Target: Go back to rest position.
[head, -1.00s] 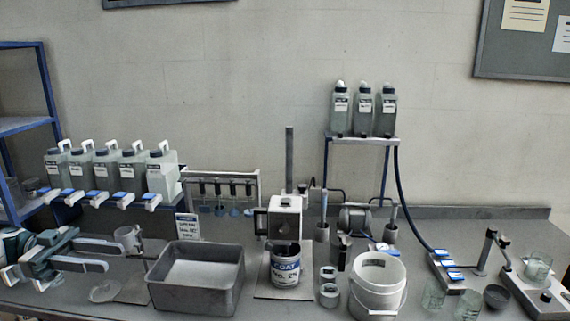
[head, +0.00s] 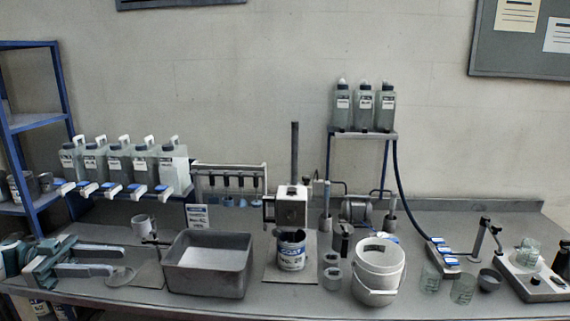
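My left gripper (head: 116,259) is at the lower left of the head view, over the front left of the bench. Its two long fingers point right and stand apart, with nothing held between them. My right gripper is not in view.
A grey metal tray (head: 210,285) is right of my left gripper. A paint tin (head: 291,251) stands under a press, with a white bucket (head: 378,271) farther right. Several jugs (head: 117,160) line a rack behind. A blue shelf (head: 28,122) stands at the far left.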

